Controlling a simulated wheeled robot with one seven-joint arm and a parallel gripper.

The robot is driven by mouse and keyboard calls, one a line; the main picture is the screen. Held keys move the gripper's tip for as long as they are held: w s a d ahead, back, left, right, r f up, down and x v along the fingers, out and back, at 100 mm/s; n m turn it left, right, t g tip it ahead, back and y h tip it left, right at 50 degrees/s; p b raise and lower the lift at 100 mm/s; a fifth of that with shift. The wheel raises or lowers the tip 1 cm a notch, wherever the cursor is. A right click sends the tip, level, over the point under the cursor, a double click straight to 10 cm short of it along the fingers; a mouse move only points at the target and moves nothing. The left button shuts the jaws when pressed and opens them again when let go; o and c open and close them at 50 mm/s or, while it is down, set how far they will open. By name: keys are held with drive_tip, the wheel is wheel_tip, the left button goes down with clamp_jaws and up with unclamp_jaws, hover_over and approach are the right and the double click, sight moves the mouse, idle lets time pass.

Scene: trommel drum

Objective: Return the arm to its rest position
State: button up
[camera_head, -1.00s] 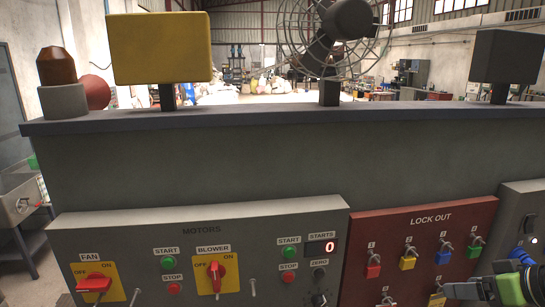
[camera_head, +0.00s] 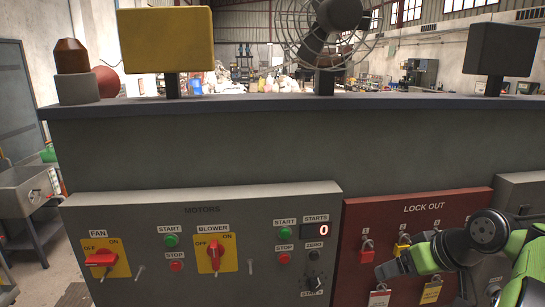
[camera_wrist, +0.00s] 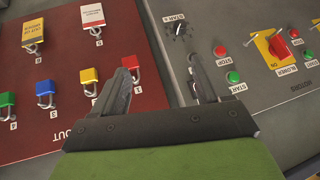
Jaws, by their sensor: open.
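My gripper (camera_head: 388,268) is in front of the red lock out board (camera_head: 362,212) at the lower right of the head view, with my arm reaching in from the right edge. In the wrist view my gripper (camera_wrist: 160,70) is open, with nothing between its fingers. It points across the gap between the red board (camera_wrist: 70,100) and the grey motors panel (camera_wrist: 265,100); both look upside down there. The gripper looks apart from the panels, but the exact distance is hard to tell. My arm hides part of the board's right side.
The motors panel holds a red fan switch (camera_head: 101,258), a red blower switch (camera_head: 214,254) and start and stop buttons. Several coloured padlocks, such as a red one (camera_head: 366,250), hang on the board. A ledge (camera_head: 250,108) above carries a yellow box (camera_head: 166,40) and a caged fan (camera_head: 325,40).

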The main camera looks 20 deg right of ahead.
drive_tip(key=a+f+n+g+h+b, duration=0.1)
drive_tip(key=a+f+g+b, duration=0.2)
drive_tip(key=a, duration=1.6)
drive_tip(key=s+a+f+b, duration=0.1)
drive_tip(key=s+a+f, duration=0.2)
drive_tip(key=s, duration=0.3)
drive_tip(key=s+a+f+t+b, duration=0.1)
drive_tip(key=s+a+f, duration=0.2)
drive_tip(key=s+f, duration=0.1)
drive_tip(key=shift+s+a+f+h+b, duration=0.15)
drive_tip(key=shift+s+a+h+b, duration=0.2)
drive_tip(key=shift+s, duration=0.5)
drive_tip(key=shift+d, duration=0.1)
